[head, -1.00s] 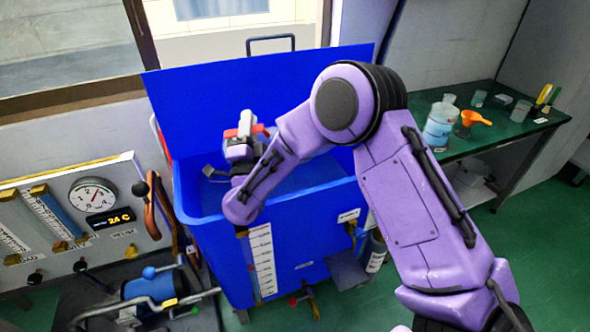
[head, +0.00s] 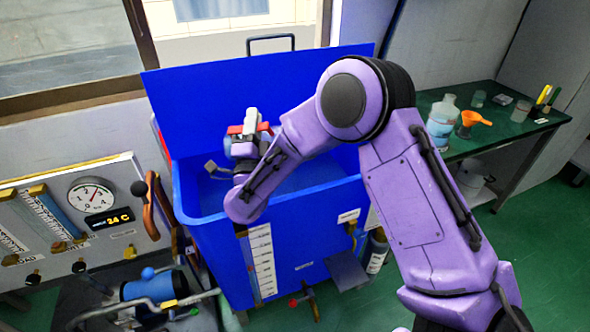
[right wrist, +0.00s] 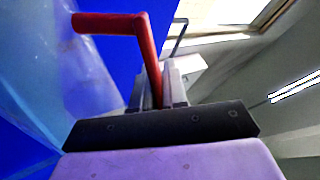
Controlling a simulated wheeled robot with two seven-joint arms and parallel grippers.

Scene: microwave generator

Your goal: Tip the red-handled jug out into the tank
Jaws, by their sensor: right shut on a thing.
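The blue tank (head: 210,207) stands open in the middle of the head view, its lid raised behind it. My right gripper (head: 250,126) is over the tank opening, shut on the jug's red handle (head: 236,130). In the right wrist view the red handle (right wrist: 148,62) runs between the fingers of the gripper (right wrist: 158,88) and bends off to the left. A pale see-through surface at the left of that view may be the jug's wall. The jug's body and its contents are hard to make out in the head view. My left gripper is not in view.
A gauge panel (head: 105,225) with levers stands left of the tank, with a blue pump (head: 147,284) below it. A green bench (head: 490,138) at the right holds a clear bottle (head: 441,122), an orange funnel (head: 472,120) and small cups. A window is behind.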

